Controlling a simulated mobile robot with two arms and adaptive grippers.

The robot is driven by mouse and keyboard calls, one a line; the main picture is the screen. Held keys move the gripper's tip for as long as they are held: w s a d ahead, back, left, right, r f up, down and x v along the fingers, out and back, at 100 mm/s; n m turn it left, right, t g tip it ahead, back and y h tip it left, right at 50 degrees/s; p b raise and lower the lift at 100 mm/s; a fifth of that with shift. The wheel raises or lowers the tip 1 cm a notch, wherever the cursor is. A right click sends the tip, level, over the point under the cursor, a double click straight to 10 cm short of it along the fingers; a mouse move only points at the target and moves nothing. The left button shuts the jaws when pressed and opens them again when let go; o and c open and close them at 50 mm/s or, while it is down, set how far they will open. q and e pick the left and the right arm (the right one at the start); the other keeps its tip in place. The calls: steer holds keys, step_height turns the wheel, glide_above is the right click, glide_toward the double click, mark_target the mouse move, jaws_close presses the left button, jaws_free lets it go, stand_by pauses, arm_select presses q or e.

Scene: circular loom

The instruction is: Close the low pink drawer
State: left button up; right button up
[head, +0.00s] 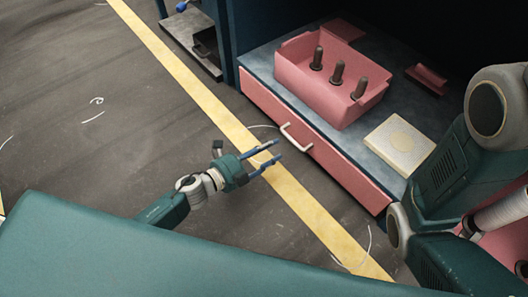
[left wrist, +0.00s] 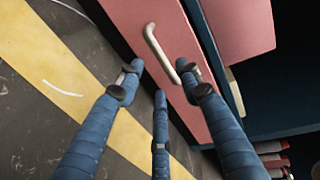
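The low pink drawer (head: 345,172) shows its long front below the grey-blue top in the head view. It has a pale bar handle (head: 297,137). The drawer front (left wrist: 145,18) and handle (left wrist: 158,48) also show in the left wrist view. I cannot tell how far out the drawer stands. My left gripper (head: 278,151) is open and empty, just left of the handle. In the left wrist view its spread fingertips (left wrist: 161,84) point at the drawer front, close to the handle's lower end. My right gripper is not in view.
A pink bin (head: 312,88) with several dark pegs stands on the grey-blue top (head: 355,139), with a cream square block (head: 399,143) beside it. My right arm fills the right side. A yellow floor stripe (head: 185,80) runs along the unit. Open floor lies left.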

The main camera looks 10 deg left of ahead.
arm_select(q)
steer(key=shift+v, duration=1.2)
